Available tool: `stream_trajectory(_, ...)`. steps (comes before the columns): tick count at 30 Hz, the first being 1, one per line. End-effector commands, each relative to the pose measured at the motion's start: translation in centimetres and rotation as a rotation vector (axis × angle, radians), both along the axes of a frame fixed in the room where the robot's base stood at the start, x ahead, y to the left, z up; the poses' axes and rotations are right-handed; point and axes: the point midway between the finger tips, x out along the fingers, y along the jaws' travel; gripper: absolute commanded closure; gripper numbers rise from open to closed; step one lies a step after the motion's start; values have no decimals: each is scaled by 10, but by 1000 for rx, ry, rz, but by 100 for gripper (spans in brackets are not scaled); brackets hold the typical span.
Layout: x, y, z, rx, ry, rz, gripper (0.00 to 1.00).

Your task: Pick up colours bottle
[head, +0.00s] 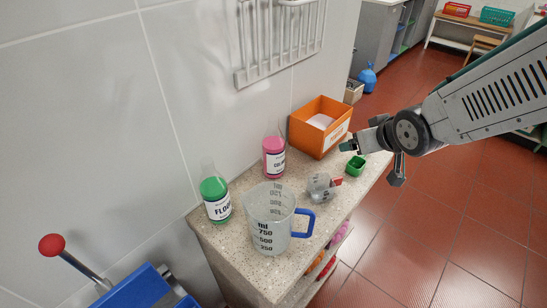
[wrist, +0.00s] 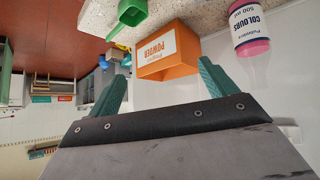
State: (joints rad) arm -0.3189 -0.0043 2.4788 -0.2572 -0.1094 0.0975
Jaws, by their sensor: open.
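The colours bottle (head: 273,160) is a clear bottle with pink contents and a white label. It stands upright on the stone counter (head: 232,240), close to the wall and left of the orange box. It also shows at the upper right of the wrist view (wrist: 249,30), outside the jaws. My gripper (head: 346,147) is open and empty, right of the orange box and apart from the bottle. In the wrist view its teal fingers are spread wide (wrist: 163,80), with the orange box beyond them.
The orange powder box (head: 304,138) stands between my gripper and the bottle. A green scoop (head: 356,165), a small clear container (head: 320,188), a measuring jug (head: 270,225) with a blue handle and a green-filled bottle (head: 215,198) share the counter. A metal rack (head: 275,70) hangs above.

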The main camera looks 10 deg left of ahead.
Motion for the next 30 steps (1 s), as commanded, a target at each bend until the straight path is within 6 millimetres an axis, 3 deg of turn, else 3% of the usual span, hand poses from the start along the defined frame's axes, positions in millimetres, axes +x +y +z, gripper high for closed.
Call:
stream_trajectory(1,6,26,-19,20,-29,66,16)
stream_trajectory(6,15,104,-58,145,-162,240,16)
stream_trajectory(10,6,145,-78,235,-224,335,16)
stream_trajectory(17,-3,177,-93,317,-270,402,16)
stream_trajectory(30,31,217,-112,321,-273,405,16)
